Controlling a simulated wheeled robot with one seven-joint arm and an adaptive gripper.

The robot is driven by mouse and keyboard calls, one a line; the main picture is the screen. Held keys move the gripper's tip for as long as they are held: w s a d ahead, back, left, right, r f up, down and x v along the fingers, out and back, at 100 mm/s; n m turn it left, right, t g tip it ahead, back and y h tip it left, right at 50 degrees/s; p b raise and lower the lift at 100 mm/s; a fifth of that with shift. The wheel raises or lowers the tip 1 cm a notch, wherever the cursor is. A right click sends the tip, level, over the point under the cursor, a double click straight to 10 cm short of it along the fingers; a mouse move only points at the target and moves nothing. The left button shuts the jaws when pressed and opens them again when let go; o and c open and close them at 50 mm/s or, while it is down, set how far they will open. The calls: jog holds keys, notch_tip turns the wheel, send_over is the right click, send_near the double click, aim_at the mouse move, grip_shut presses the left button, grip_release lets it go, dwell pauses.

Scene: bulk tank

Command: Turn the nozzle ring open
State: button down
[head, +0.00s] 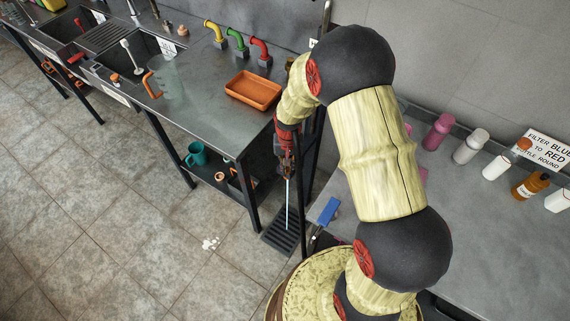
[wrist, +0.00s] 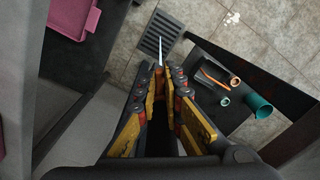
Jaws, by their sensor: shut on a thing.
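My gripper (head: 286,168) points down beside the right end of the steel counter, above the floor. In the wrist view the two fingers of my gripper (wrist: 163,85) are close together around the nozzle. The nozzle ring itself is hidden between the fingers, so I cannot make out its turn position. A thin pale-blue stream (head: 287,204) comes down from just below the fingertips towards the dark floor grate (head: 284,232). The stream also shows in the wrist view (wrist: 159,50), beyond the fingertips, over the grate (wrist: 158,36).
The steel counter (head: 200,110) holds an orange tray (head: 253,90) and yellow, green and red bent pipes. A teal mug (head: 196,154) stands on the shelf below. A dark post stands close to my gripper. Several bottles line the right-hand counter (head: 480,230).

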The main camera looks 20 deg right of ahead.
jog(key=shift+s+d+n+p, duration=0.1)
jog(key=shift+d+n+p, duration=0.25)
jog(key=shift+n, duration=0.7)
jog(key=shift+d+n+p, duration=0.4)
jog(key=shift+n, duration=0.7)
jog(key=shift+s+d+n+p, duration=0.1)
jog(key=shift+d+n+p, duration=0.25)
jog(key=shift+n, duration=0.7)
jog(key=shift+w, duration=0.1)
jog(key=c, duration=1.9)
grip_release()
notch_tip(320, 180, up, 12)
